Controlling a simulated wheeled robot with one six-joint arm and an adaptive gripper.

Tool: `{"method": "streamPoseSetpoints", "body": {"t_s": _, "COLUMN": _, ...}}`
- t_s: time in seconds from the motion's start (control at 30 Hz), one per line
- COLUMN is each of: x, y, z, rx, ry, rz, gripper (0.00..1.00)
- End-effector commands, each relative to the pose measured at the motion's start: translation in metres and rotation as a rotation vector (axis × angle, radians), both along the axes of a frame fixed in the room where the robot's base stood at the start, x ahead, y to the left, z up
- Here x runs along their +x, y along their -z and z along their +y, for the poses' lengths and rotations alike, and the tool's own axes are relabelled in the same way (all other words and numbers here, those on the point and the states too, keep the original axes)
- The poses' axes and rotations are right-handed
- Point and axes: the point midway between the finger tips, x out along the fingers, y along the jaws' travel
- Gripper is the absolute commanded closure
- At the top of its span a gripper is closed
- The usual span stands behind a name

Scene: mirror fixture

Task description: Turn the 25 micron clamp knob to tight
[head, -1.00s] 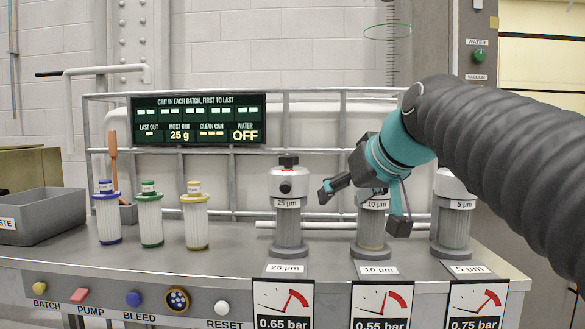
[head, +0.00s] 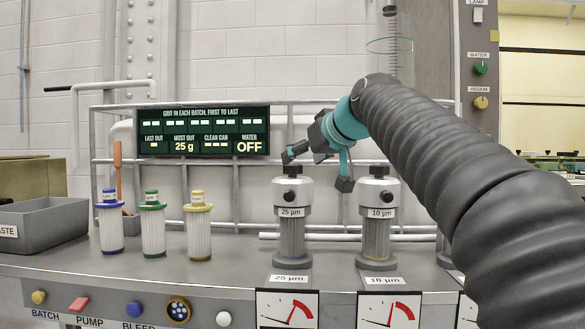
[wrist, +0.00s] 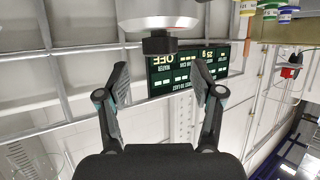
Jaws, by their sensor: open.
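The 25 µm housing (head: 292,192) is a clear cylinder with a silver head, and its black clamp knob (head: 292,170) stands on top. My gripper (head: 317,170) is open and empty at knob height, one finger showing beside the knob and the other to its right, between the 25 and 10 µm housings. In the wrist view, which is upside down, the black knob (wrist: 160,43) under its silver head lies ahead, centred between my spread fingers (wrist: 160,82). It looks just beyond the fingertips, with no contact visible.
The 10 µm housing (head: 379,192) with its own black knob stands close on the right. My arm hides most of the 5 µm housing. Three filter cartridges (head: 152,228) and a grey bin (head: 45,222) stand left. A rail and a display (head: 203,131) are behind.

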Motion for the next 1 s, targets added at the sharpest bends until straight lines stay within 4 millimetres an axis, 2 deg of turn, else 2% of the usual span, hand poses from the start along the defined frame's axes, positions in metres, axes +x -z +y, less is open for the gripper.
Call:
{"method": "streamPoseSetpoints", "body": {"t_s": 0.1, "x": 0.018, "y": 0.010, "z": 0.011, "rx": -0.001, "ry": -0.001, "rz": 0.003, "gripper": 0.33}}
{"method": "streamPoseSetpoints", "body": {"t_s": 0.33, "x": 0.040, "y": 0.020, "z": 0.024, "rx": -0.001, "ry": 0.000, "rz": 0.001, "gripper": 0.33}}
{"method": "streamPoseSetpoints", "body": {"t_s": 0.77, "x": 0.047, "y": 0.023, "z": 0.028, "rx": 0.000, "ry": 0.001, "rz": 0.000, "gripper": 0.33}}
{"method": "streamPoseSetpoints", "body": {"t_s": 0.87, "x": 0.047, "y": 0.023, "z": 0.028, "rx": 0.000, "ry": 0.001, "rz": 0.000, "gripper": 0.56}}
{"method": "streamPoseSetpoints", "body": {"t_s": 1.0, "x": 0.047, "y": 0.023, "z": 0.028, "rx": 0.000, "ry": 0.001, "rz": 0.000, "gripper": 0.91}}
